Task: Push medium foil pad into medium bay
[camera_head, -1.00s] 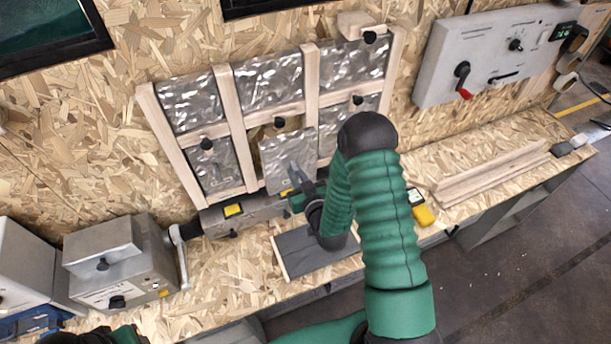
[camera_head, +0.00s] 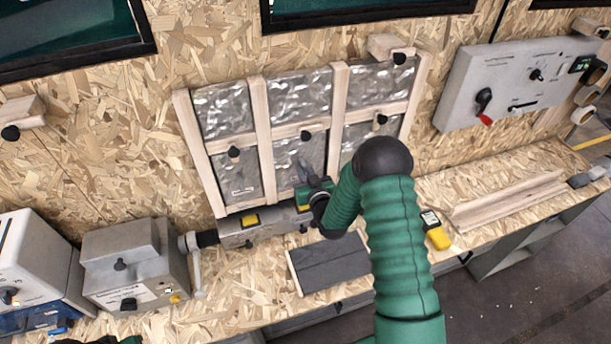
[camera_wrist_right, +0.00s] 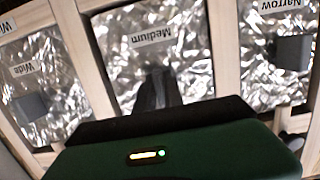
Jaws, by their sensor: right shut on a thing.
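The medium foil pad (camera_head: 297,156) is in the lower middle bay of the wooden frame (camera_head: 263,130), between two uprights. In the right wrist view the pad (camera_wrist_right: 185,75) bears an upside-down "Medium" label and lies between the wooden strips, looking about level with its neighbours; whether it is fully seated I cannot tell. My right gripper (camera_head: 306,178) is at the pad's lower part, its fingers (camera_wrist_right: 157,88) shut together against or on the pad's lower edge. The left gripper cannot be made out; only a dark green bit of my body shows at the bottom left.
Foil pads fill the other bays, including the wide (camera_wrist_right: 40,90) and narrow (camera_wrist_right: 278,50) ones. A grey vise-like tool (camera_head: 262,225) lies below the frame. A dark board (camera_head: 330,262), a yellow device (camera_head: 437,232) and wooden strips (camera_head: 508,200) lie on the bench.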

